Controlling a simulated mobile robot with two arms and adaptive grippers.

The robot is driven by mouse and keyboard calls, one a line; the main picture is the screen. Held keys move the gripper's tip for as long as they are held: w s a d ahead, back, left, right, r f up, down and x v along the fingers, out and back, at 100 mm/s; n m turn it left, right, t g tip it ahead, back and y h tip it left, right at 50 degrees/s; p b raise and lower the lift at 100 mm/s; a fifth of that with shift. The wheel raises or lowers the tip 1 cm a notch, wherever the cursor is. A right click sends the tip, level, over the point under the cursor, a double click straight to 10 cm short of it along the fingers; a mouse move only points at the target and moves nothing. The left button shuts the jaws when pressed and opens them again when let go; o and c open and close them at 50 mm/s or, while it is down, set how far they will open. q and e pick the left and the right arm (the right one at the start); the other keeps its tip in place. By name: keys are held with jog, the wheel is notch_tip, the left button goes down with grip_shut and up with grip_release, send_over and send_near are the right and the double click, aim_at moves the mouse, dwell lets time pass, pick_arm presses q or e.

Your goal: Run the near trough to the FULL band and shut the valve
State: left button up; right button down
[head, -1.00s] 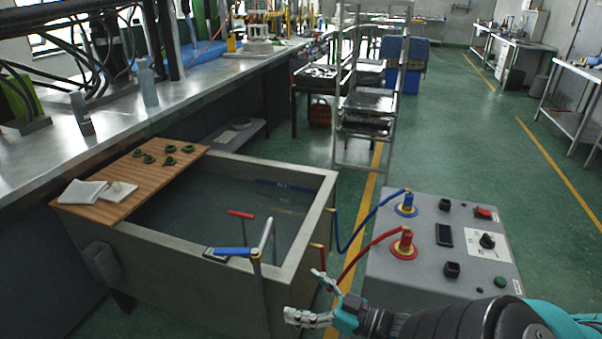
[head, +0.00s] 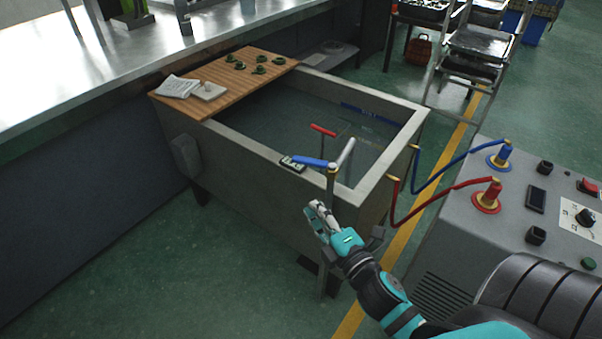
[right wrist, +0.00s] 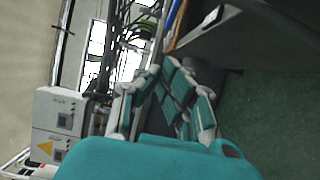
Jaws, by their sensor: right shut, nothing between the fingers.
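The near trough (head: 252,143) is a grey stone-walled tank holding dark liquid. A blue FULL-type band mark (head: 372,115) shows on its far inner wall; I cannot read its lettering. A valve with a blue lever (head: 309,161) stands on a pipe at the near right corner, with a pale spout (head: 346,152) beside it. A red handle (head: 323,130) shows over the liquid. My right gripper (head: 314,212) is shut and empty, just below the blue lever and in front of the trough's near wall. It also shows in the right wrist view (right wrist: 165,75). My left gripper is out of view.
A wooden board (head: 226,82) with green pieces and a white cloth (head: 177,86) bridges the trough's left end. A steel bench (head: 100,70) runs behind. Green floor is clear in front.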

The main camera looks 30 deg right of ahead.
jog(key=w+d+p, duration=0.2)
jog(key=w+d, duration=0.1)
jog(key=w, duration=0.9)
jog(key=shift+w, duration=0.2)
jog(key=shift+d, duration=0.1)
